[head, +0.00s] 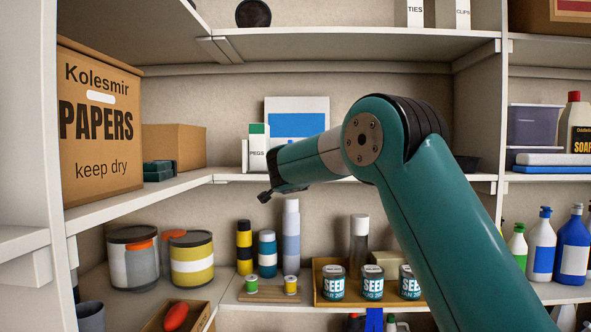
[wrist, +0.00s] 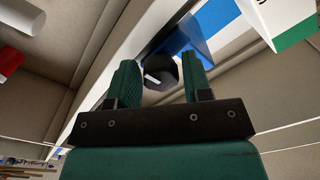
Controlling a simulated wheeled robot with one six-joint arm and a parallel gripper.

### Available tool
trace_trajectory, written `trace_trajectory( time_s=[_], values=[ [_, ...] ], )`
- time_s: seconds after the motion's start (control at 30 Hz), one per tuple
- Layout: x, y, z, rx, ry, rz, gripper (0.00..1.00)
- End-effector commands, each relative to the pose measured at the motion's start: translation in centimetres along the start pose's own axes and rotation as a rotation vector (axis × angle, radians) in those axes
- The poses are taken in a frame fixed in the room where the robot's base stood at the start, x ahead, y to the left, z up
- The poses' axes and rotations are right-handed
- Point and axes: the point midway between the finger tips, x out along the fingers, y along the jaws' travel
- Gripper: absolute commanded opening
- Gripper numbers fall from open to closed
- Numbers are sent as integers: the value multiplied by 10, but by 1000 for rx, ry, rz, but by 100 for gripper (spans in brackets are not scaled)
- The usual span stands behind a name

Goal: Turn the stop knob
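A dark, many-sided knob (wrist: 160,73) with a white mark on its face shows in the wrist view, beside a blue panel. My gripper (wrist: 160,62) has its two teal fingers apart, one on each side of the knob in the picture. Thin gaps seem to show beside the knob, and I cannot tell how deep it sits between the fingers. In the head view, the white unit with a blue panel (head: 296,124) stands on the middle shelf behind my arm. My gripper (head: 276,191) is small and dark there, in front of the shelf edge. I cannot make out the knob in that view.
A PEGS box (head: 258,150) stands left of the white unit. A brown PAPERS box (head: 100,125) is at the left. The lower shelf holds tins, bottles and SEED cans (head: 333,282). Open space lies between the PAPERS box's shelf and my gripper.

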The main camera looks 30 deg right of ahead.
Motion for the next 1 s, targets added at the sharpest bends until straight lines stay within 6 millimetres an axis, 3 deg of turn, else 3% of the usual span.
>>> trace_trajectory(
  time_s=[0.03, 0.13, 0.57, 1.0],
  values=[
    [0, 0, 0, 0, 0, 0, 33],
    [0, 0, 0, 0, 0, 0, 11],
    [0, 1, 1, -78, 0, 0, 12],
    [0, 2, 2, -440, -2, 0, 12]
  ],
)
